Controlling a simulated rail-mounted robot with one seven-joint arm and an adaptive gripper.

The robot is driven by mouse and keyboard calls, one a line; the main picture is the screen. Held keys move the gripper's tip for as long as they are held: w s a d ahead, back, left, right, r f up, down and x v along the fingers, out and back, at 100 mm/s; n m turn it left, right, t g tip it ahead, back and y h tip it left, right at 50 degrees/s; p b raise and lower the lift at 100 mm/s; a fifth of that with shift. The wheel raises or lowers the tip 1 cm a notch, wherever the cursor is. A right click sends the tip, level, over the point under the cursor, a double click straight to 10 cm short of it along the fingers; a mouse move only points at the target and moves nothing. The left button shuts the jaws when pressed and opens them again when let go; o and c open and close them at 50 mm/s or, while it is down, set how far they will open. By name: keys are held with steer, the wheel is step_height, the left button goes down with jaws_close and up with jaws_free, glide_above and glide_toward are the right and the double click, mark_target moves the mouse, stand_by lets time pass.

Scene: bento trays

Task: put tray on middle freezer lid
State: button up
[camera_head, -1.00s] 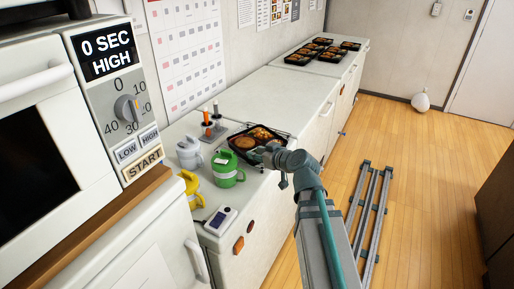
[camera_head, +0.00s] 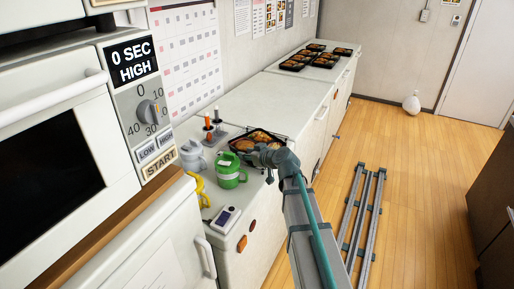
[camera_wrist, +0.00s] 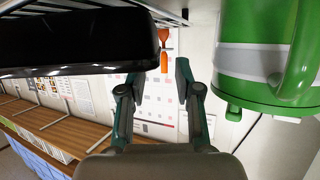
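A black bento tray (camera_head: 279,142) with food sits on a wire rack on the near counter. My gripper (camera_head: 246,152) is at the tray's near side, close to the green mug, and partly covers the tray. In the wrist view, which looks upside down, the two fingers of my gripper (camera_wrist: 157,80) are apart with nothing visible held between them. The tray's dark side (camera_wrist: 75,38) is at upper left, next to the left finger; I cannot tell whether they touch. The middle freezer lid (camera_head: 265,98) is white and bare, beyond the tray.
Several trays (camera_head: 316,56) lie on the far lid.

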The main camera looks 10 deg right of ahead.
steer(key=p+x, duration=0.1)
steer(key=x, duration=0.2)
steer(key=shift+w+a, duration=0.15)
steer(key=shift+w, duration=0.15)
jaws_close()
